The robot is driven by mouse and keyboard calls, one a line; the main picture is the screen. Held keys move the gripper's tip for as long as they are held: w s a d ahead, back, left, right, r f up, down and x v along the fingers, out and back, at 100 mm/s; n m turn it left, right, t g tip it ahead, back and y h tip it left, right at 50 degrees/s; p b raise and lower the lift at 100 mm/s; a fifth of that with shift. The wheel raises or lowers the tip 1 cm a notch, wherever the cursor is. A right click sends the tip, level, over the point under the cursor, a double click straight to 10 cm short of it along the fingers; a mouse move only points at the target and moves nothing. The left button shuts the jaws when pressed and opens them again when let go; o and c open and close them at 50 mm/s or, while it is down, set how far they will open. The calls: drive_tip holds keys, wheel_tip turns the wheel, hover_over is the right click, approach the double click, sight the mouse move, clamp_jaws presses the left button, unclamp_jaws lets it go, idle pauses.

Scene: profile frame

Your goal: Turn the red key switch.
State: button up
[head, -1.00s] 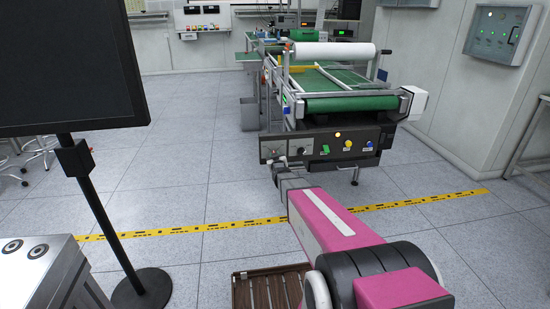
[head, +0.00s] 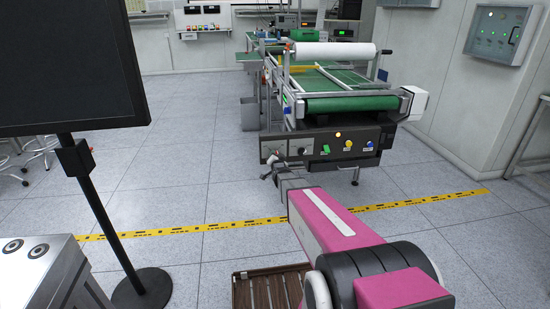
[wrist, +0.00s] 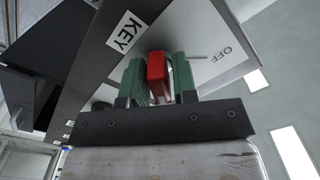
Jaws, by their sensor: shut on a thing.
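The red key switch (wrist: 157,68) shows in the wrist view as a red grip between my two green finger pads. It stands out from a light plate (wrist: 200,35) marked OFF, with a KEY label (wrist: 126,31) beside it. My gripper (wrist: 157,84) is shut on the red key, one pad on each side. The key's base is hidden behind the pads. In the head view my gripper (head: 270,167) is at the left end of the machine's dark control panel (head: 318,147). The red key is too small to make out there.
The panel also carries a green button (head: 325,150), a yellow button (head: 347,145) and a blue button (head: 369,144). A green conveyor (head: 350,104) is above it. A black screen on a stand (head: 75,155) is at left. Floor left of the machine is clear.

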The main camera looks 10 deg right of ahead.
drive_tip(key=shift+m, duration=0.6)
drive_tip(key=o, duration=0.7)
drive_tip(key=s, duration=1)
drive_tip(key=shift+s, duration=0.4)
